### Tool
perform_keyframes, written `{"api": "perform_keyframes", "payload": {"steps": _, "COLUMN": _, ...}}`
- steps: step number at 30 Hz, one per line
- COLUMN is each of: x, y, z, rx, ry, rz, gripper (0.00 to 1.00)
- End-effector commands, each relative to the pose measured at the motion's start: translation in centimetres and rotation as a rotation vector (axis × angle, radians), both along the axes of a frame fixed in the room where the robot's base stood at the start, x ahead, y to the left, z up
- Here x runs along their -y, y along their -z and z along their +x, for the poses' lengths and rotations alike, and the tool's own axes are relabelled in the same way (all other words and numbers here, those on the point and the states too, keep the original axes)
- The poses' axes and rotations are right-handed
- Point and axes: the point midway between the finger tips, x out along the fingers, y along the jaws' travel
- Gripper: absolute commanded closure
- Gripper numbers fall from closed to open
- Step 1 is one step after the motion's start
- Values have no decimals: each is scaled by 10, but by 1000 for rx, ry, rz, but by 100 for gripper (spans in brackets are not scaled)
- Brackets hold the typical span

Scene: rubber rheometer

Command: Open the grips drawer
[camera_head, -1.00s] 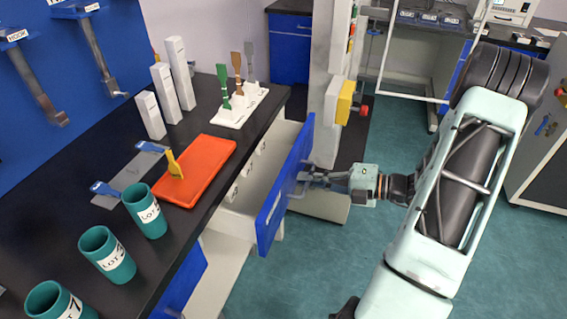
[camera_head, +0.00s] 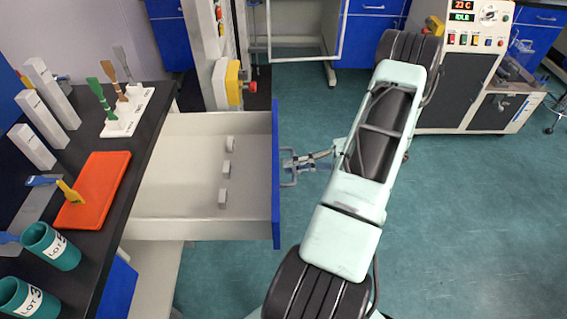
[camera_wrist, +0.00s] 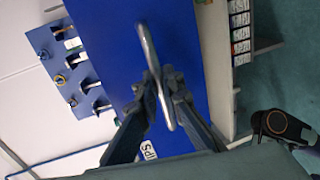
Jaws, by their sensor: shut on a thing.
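The drawer (camera_head: 195,200) has a blue front and a white inside. It stands well out from under the black bench, and its inside shows in the head view. Small light grey blocks (camera_head: 227,168) lie in it in a row. My gripper (camera_head: 289,167) is at the outer side of the blue front, shut on the metal handle. In the wrist view the fingers (camera_wrist: 160,92) close around the bar handle (camera_wrist: 148,50) in front of the blue drawer front (camera_wrist: 105,30). A white label (camera_wrist: 149,150) ending in "IPS" is partly hidden by my gripper.
The black bench (camera_head: 85,215) at left holds an orange tray (camera_head: 100,185), teal lot cups (camera_head: 50,246), white blocks and a stand with coloured specimens (camera_head: 128,112). A post with a yellow box (camera_head: 232,84) stands behind the drawer. The floor (camera_head: 450,220) at right is clear.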

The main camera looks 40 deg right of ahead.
Motion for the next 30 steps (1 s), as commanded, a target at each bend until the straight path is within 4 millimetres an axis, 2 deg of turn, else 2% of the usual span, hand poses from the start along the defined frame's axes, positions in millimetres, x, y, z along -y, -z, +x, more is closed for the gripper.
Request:
{"api": "perform_keyframes", "payload": {"steps": 15, "x": 5, "y": 0, "z": -3, "rx": 0, "ry": 0, "rz": 0, "gripper": 100}}
{"api": "perform_keyframes", "payload": {"steps": 16, "x": 5, "y": 0, "z": -3, "rx": 0, "ry": 0, "rz": 0, "gripper": 92}}
{"api": "perform_keyframes", "payload": {"steps": 21, "x": 5, "y": 0, "z": -3, "rx": 0, "ry": 1, "rz": 0, "gripper": 75}}
{"api": "perform_keyframes", "payload": {"steps": 30, "x": 7, "y": 0, "z": -4, "rx": 0, "ry": 1, "rz": 0, "gripper": 75}}
